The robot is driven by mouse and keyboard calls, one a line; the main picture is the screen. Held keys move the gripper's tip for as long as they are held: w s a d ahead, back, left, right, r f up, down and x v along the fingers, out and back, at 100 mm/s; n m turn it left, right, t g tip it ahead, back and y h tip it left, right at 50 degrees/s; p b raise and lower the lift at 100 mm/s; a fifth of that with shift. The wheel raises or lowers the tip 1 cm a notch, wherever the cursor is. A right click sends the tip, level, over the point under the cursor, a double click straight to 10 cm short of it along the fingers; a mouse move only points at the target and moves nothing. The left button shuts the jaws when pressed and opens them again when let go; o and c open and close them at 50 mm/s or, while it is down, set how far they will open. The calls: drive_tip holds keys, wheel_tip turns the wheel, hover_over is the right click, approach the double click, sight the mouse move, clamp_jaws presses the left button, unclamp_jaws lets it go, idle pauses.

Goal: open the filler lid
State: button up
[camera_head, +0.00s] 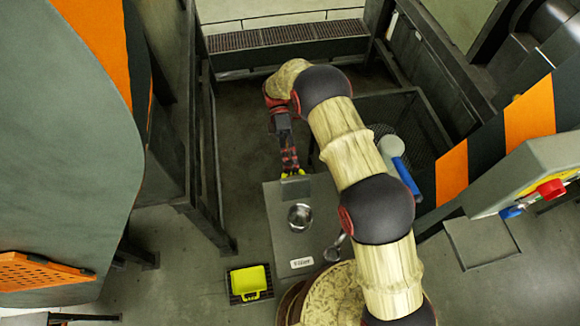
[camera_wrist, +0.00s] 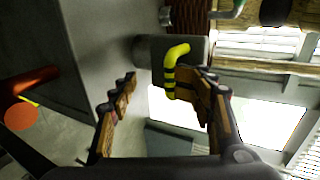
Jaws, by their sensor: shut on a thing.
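The grey filler box (camera_head: 275,235) stands below my arm, with a small white label (camera_head: 302,263) on its top. A round metal filler opening (camera_head: 299,216) shows uncovered on that top. A dark plate, apparently the filler lid (camera_head: 296,188), is at the far edge beyond the opening; it also shows in the wrist view (camera_wrist: 158,72). Its yellow-and-black handle (camera_wrist: 172,72) lies between my fingers, close against the right one. My gripper (camera_head: 291,168) is at the handle, also seen in the wrist view (camera_wrist: 165,88). The exact finger contact is hard to see.
A yellow case (camera_head: 249,282) sits on the floor left of the box. A blue-handled part (camera_head: 407,177) and a dark mesh frame (camera_head: 424,142) are to the right. A red button (camera_head: 551,189) is on a panel at far right. Dark posts stand left of my gripper.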

drive_tip(key=shift+w+f, duration=0.1)
drive_tip(key=shift+f, duration=0.1)
wheel_tip(320, 180, up, 10)
drive_tip(key=shift+r, duration=0.25)
idle(0.3)
idle(0.4)
